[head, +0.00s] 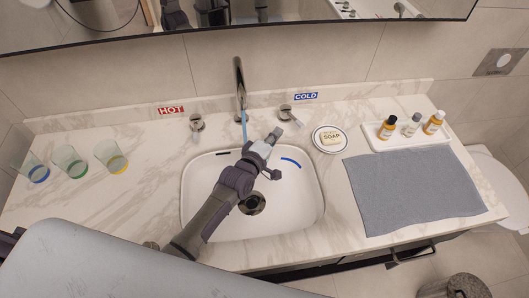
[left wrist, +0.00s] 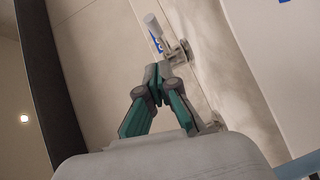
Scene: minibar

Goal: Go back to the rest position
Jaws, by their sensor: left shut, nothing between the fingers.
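My left arm reaches over the sink (head: 192,205) from the lower left. My left gripper (head: 276,135) is over the sink's back edge, just in front of the cold tap handle (head: 287,112). In the left wrist view the gripper's fingertips (left wrist: 157,72) are together and empty, close in the picture to a metal tap handle (left wrist: 180,52). I cannot tell whether they touch it. My right gripper is not in view.
The faucet (head: 239,80) has a thin blue streak below it, and a blue arc (head: 291,161) shows in the sink. Several glasses stand left. A soap dish (head: 329,138), grey towel (head: 410,190) and bottle tray (head: 372,143) are right. A mirror (head: 300,22) hangs behind.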

